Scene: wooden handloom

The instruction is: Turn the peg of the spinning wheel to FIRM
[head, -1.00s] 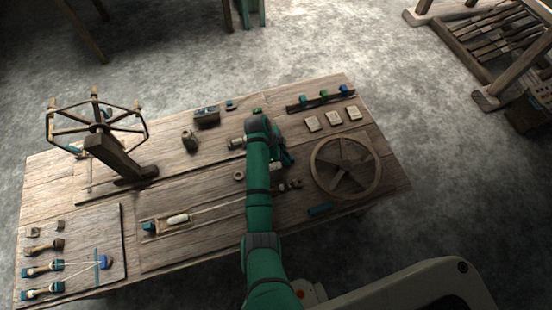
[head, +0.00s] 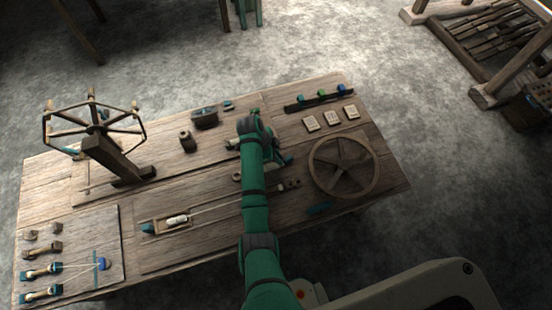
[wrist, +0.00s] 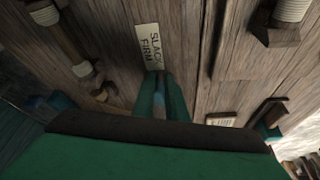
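The spinning wheel (head: 316,180) is a dark spoked wooden wheel at the right of the table in the head view. A pale label (wrist: 153,46) in the wrist view reads SLACK and FIRM, with FIRM nearer my fingers. My gripper (wrist: 161,82) points down beside the FIRM end of the label, its two teal fingers close together. A small light bluish and pinkish patch shows between them. I cannot tell whether it is the peg. The peg itself is not clearly visible, and in the head view my arm covers this area.
A wooden reel stand (head: 112,158) rises at the left. A long bed with a bobbin (head: 177,220) lies left of my arm. Pale cards (head: 331,117) and a dark rack (head: 320,99) lie behind the wheel. A board with small tools (head: 110,235) is at the front left.

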